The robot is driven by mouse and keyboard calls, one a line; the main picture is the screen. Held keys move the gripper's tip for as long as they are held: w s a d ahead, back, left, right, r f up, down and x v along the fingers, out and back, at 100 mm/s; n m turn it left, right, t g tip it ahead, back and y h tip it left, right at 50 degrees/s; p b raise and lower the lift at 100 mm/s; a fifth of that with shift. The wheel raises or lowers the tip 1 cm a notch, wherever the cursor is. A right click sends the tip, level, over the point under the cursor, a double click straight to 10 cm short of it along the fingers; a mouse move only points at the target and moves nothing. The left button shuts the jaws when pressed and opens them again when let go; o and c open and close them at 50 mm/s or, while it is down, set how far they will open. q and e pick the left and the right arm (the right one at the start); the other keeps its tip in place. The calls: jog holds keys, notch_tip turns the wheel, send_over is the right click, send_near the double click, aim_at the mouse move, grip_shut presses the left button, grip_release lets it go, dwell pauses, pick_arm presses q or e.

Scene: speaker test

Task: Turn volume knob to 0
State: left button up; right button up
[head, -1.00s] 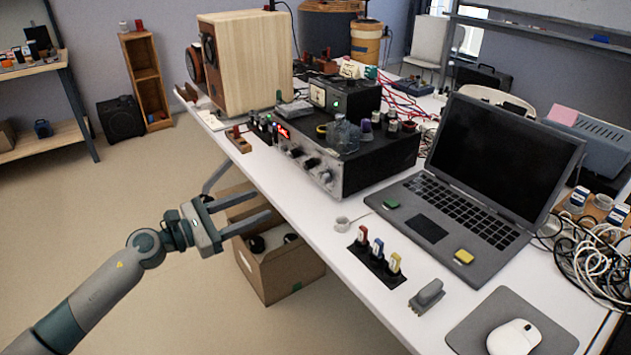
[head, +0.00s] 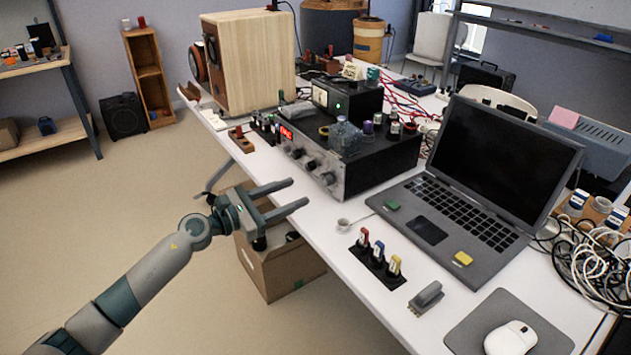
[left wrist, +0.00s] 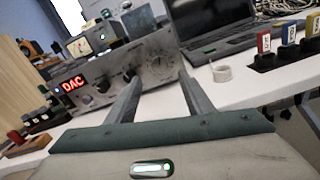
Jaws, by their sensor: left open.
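A black amplifier (head: 372,168) with a silver front panel and a red lit display reading DAC (left wrist: 73,84) stands on the white table. Its panel carries several knobs. The rightmost large knob (head: 327,178) has a dial around it, which also shows in the left wrist view (left wrist: 160,67); I cannot read its setting. My left gripper (head: 298,192) is open and empty, its fingers pointing at the panel from in front, apart from the knobs. In the left wrist view the fingertips (left wrist: 160,79) straddle the dial's direction. My right gripper is not in view.
A white cup-like ring (head: 343,224) and a black holder with red, blue and yellow pieces (head: 377,262) are on the table right of my gripper. A laptop (head: 450,215) is further right. A wooden speaker (head: 255,65) stands left. A cardboard box (head: 268,272) is below the edge.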

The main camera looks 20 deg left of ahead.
aim_at(322, 181)
pick_arm(q)
jog(key=x, duration=0.8)
jog(key=shift+p, duration=0.4)
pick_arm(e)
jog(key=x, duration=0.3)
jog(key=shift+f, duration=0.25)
pick_arm(q)
jog(key=c, duration=1)
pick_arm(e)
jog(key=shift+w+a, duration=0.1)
pick_arm(q)
jog(key=shift+c, duration=0.2)
